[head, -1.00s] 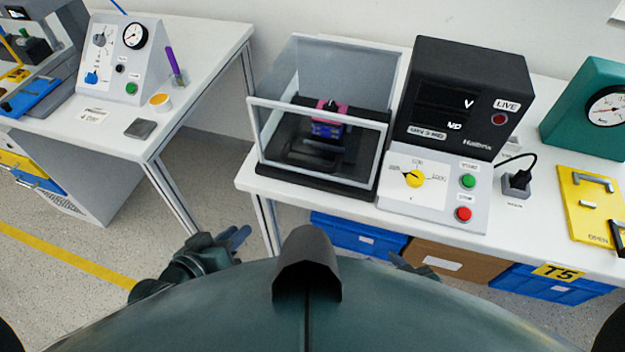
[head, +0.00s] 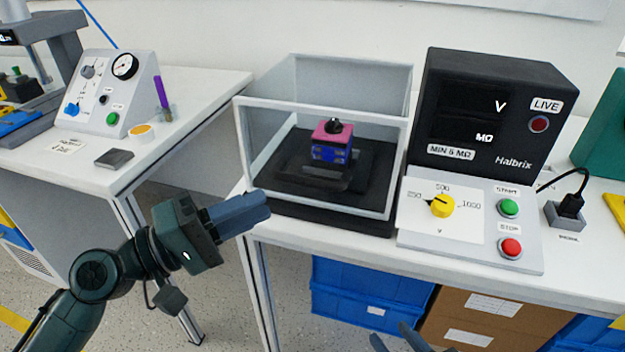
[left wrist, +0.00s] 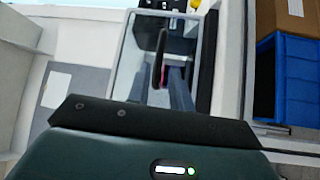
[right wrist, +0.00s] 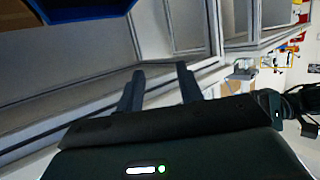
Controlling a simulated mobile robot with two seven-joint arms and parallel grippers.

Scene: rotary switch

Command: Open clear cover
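The clear cover (head: 318,104) is a see-through box with pale frame edges. It sits down on a black base (head: 330,217) on the white bench. Inside is a small pink and blue block with a black knob (head: 332,142). My left gripper (head: 240,212) is just in front of the cover's lower left corner, with no clear contact. Its fingers are apart and empty in the left wrist view (left wrist: 160,90), where the cover lies beyond them. My right gripper (head: 400,340) shows only as fingertips at the bottom edge. In the right wrist view (right wrist: 160,88) its fingers are apart and empty.
A black tester (head: 490,110) with a yellow dial (head: 441,205), green button (head: 508,208) and red button (head: 511,248) stands close right of the cover. A second bench (head: 200,90) is at the left, across a gap. Blue bins (head: 365,290) and cardboard boxes (head: 490,318) sit below.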

